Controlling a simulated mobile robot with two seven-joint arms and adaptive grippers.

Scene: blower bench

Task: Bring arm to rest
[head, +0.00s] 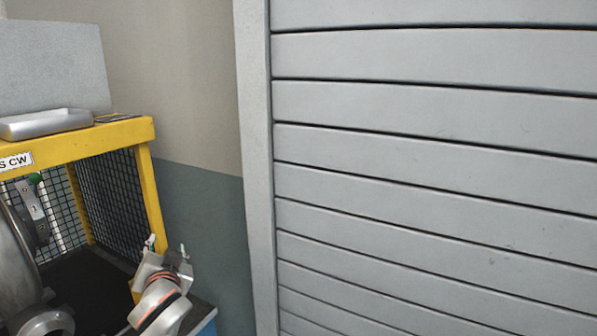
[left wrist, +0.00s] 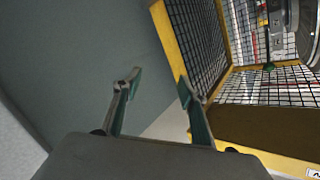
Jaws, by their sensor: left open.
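My left gripper (head: 167,247) shows at the lower left of the head view, at the end of my arm and by the right front post of the yellow bench frame (head: 150,185). In the left wrist view its two fingers (left wrist: 158,82) stand apart with nothing between them. Beyond them are the grey wall on the left and the yellow frame with mesh (left wrist: 196,35) on the right. My right gripper is in neither view.
A metal tray (head: 45,124) lies on the frame's top. Inside the frame are a round metal housing (head: 15,265) and a grey lever with a green end (head: 33,212). A slatted grey shutter (head: 430,165) fills the right side. No objects stand in front of it.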

